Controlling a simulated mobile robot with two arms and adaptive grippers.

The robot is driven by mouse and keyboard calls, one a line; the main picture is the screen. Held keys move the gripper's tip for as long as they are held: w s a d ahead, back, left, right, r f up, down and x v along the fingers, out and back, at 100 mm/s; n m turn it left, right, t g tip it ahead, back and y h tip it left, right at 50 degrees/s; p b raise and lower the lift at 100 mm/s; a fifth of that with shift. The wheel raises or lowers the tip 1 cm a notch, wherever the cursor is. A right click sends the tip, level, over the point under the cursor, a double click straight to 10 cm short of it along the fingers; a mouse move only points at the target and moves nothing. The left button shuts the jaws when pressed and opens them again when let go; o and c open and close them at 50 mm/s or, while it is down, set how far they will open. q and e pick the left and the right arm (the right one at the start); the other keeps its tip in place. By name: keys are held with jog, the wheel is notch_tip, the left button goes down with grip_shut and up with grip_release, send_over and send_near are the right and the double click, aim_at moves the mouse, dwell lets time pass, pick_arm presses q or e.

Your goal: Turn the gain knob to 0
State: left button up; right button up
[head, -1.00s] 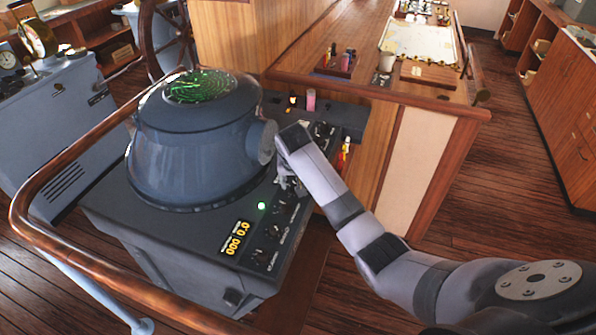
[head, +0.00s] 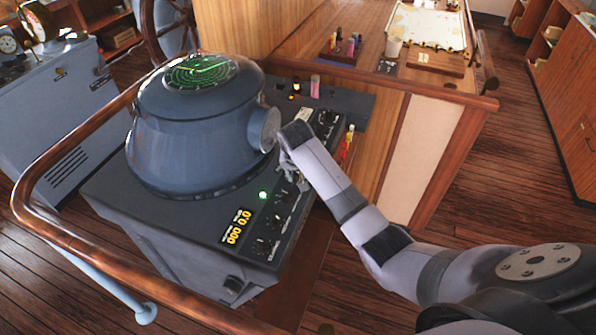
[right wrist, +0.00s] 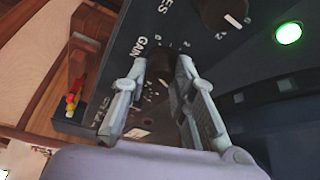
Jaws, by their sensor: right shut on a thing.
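The gain knob (right wrist: 160,66) is a dark round knob on the radar's dark panel, beside the printed word GAIN in the right wrist view. My right gripper (right wrist: 162,68) is shut on it, with one finger on each side. The fingers cover part of the knob and its scale, and I cannot read its pointer. In the head view my right gripper (head: 290,174) is at the panel beside the radar housing, and my wrist hides the knob. My left gripper is not in view.
Another dark knob with a white mark (right wrist: 222,14) and a lit green lamp (right wrist: 288,33) are near the gripper. The blue-grey radar housing (head: 190,135) stands left of my arm. A wooden handrail (head: 70,150) curves around the console. Yellow digits (head: 238,227) show on the panel.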

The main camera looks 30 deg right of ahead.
grip_shut()
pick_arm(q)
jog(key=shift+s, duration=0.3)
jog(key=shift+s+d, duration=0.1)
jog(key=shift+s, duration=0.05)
